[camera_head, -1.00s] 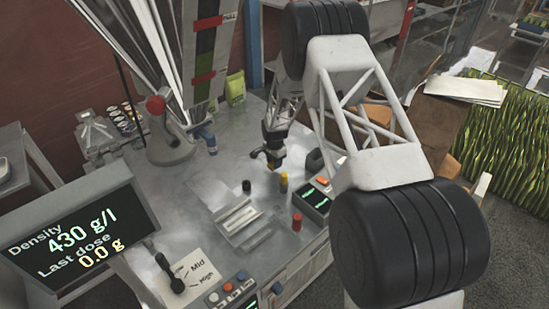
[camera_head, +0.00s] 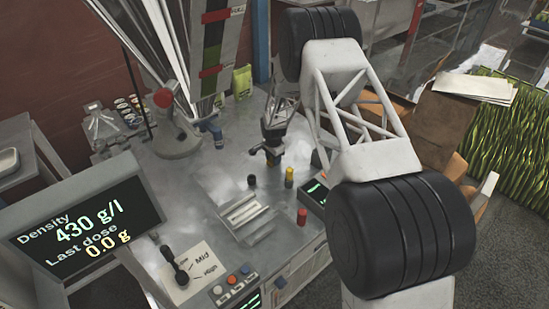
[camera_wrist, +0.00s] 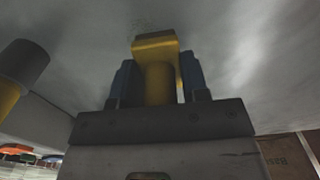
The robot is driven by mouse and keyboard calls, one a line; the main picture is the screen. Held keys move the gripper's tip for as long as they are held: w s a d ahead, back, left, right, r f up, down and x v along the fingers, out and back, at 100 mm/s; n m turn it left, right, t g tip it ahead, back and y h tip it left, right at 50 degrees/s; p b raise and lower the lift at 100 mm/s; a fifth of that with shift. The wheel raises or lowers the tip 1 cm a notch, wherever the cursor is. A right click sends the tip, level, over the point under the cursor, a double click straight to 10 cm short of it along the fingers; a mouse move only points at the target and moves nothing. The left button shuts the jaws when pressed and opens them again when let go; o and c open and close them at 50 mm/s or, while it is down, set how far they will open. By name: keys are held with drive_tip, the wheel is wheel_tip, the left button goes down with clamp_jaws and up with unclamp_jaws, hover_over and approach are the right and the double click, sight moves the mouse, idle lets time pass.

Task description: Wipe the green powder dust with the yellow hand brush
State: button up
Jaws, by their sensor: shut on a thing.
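My gripper (camera_head: 268,155) is low over the grey worktop, behind a black knob and a yellow post. In the wrist view my gripper (camera_wrist: 157,80) is shut on the yellow hand brush (camera_wrist: 155,45), which sticks out beyond the fingers close to the worktop. I cannot tell whether it touches the surface. Faint green powder dust (camera_wrist: 145,26) shows as fine specks just beyond the brush. In the head view the brush is mostly hidden by the fingers, and I cannot make out the dust there.
A yellow post (camera_head: 289,177), a black knob (camera_head: 251,181) and a red post (camera_head: 302,216) stand near a metal tray (camera_head: 240,216). A display (camera_head: 85,225) reads 430 g/l and 0.0 g. The worktop (camera_head: 225,160) left of my gripper is clear.

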sight(274, 170)
drive_tip(key=shift+s+d+f, duration=0.2)
drive_tip(key=shift+s+d, duration=0.65)
drive_tip(key=shift+s, duration=0.1)
drive_tip(key=shift+s+d+r, duration=0.15)
drive_tip(key=shift+s+d, duration=0.1)
drive_tip(key=shift+s+a+f, duration=0.2)
drive_tip(key=shift+s+a, duration=0.1)
drive_tip(key=shift+a, duration=0.15)
drive_tip(key=shift+s+a, duration=0.25)
drive_tip(key=shift+s, duration=0.05)
drive_tip(key=shift+w+a+r, duration=0.2)
drive_tip(key=shift+w, duration=0.25)
drive_tip(key=shift+w+a+f, duration=0.2)
drive_tip(key=shift+a, duration=0.05)
drive_tip(key=shift+w+a+r, duration=0.2)
drive_tip(key=shift+w+a, duration=0.25)
drive_tip(key=shift+w+a+r, duration=0.2)
drive_tip(key=shift+w+a, duration=0.25)
drive_tip(key=shift+r, duration=3.7)
